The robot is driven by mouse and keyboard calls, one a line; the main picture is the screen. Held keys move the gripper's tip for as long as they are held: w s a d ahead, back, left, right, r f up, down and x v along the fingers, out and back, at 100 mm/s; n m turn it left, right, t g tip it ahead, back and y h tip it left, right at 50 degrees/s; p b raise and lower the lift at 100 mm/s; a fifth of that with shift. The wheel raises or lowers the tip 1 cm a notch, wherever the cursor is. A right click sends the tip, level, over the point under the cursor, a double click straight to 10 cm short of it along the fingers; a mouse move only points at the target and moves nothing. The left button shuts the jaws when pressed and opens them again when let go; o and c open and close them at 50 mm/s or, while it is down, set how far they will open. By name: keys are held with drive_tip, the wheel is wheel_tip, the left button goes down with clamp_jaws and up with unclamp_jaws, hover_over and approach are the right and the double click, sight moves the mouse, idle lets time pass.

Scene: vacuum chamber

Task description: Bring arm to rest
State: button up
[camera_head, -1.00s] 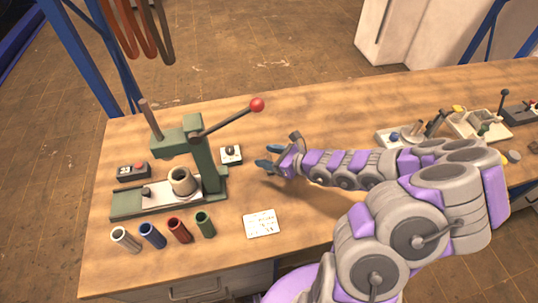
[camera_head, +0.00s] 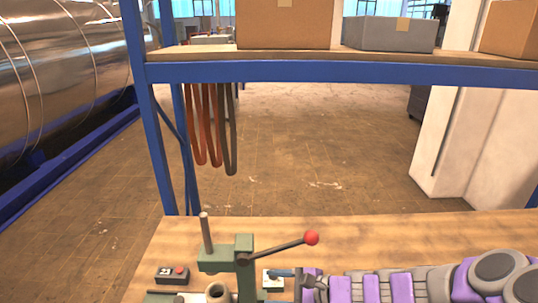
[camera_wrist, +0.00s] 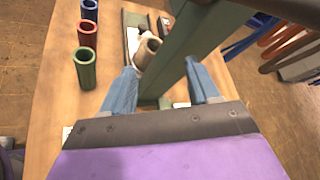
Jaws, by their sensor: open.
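My purple and grey arm (camera_head: 390,287) reaches in from the right along the bottom of the head view, low over the wooden bench. My gripper (camera_head: 282,274) points left beside the green press (camera_head: 243,262), and part of it is cut off by the frame. In the wrist view my gripper (camera_wrist: 163,84) is open, its two blue fingers apart. The green press column (camera_wrist: 178,62) shows between them, with nothing visibly held. I cannot tell whether a finger touches the press.
The press lever ends in a red knob (camera_head: 311,238) above my gripper. A small box with a red button (camera_head: 172,274) sits left of the press. Green (camera_wrist: 85,68), red (camera_wrist: 87,34) and blue tubes (camera_wrist: 90,9) stand on the bench. A blue shelf beam (camera_head: 340,72) crosses above.

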drive_tip(key=s+a+r+n+g+h, duration=0.1)
drive_tip(key=s+n+g+h, duration=0.15)
drive_tip(key=s+n, duration=0.4)
drive_tip(key=s+a+r+n+g+h, duration=0.1)
drive_tip(key=s+r+n+g+h, duration=0.2)
drive_tip(key=s, duration=0.6)
drive_tip(key=s+d+n+g+h, duration=0.1)
drive_tip(key=s+d+n+h, duration=0.4)
drive_tip(key=s+d, duration=0.6)
drive_tip(key=d+h, duration=0.2)
drive_tip(key=d, duration=0.1)
drive_tip(key=shift+s+r, duration=0.15)
drive_tip(key=shift+r, duration=0.1)
